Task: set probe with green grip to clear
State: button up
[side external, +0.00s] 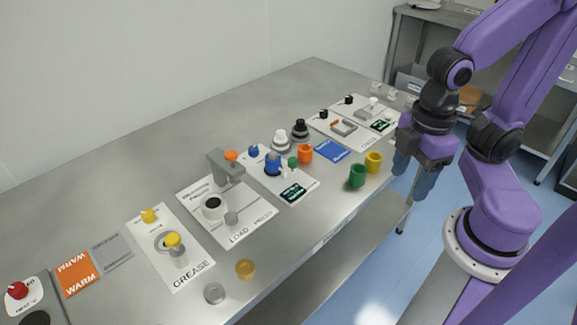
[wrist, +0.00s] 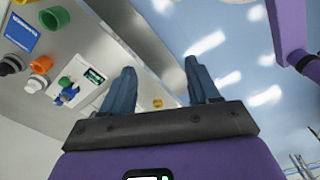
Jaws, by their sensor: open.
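A small green grip (side external: 293,162) stands on a white panel (side external: 306,182) beside a blue-topped device (side external: 273,163) and a small display (side external: 293,193). Its lower part is too small to make out. The green grip also shows in the wrist view (wrist: 64,82), beside the display (wrist: 94,76). I cannot read any marking that says clear. My gripper (side external: 412,182) hangs at the right, beyond the table's front edge, apart from everything. In the wrist view its fingers (wrist: 160,68) are spread and empty.
A green cup (side external: 357,175) and a yellow cup (side external: 373,162) stand near the front edge, close to my gripper. An orange cup (side external: 305,153) and blue card (side external: 332,150) lie behind. The load press (side external: 225,170) and grease panel (side external: 170,250) are further left.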

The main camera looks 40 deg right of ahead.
jog(key=m, duration=1)
send_over(292, 159)
notch_tip(292, 159, down, 3)
notch_tip(292, 159, down, 17)
jog(key=shift+r, duration=0.1)
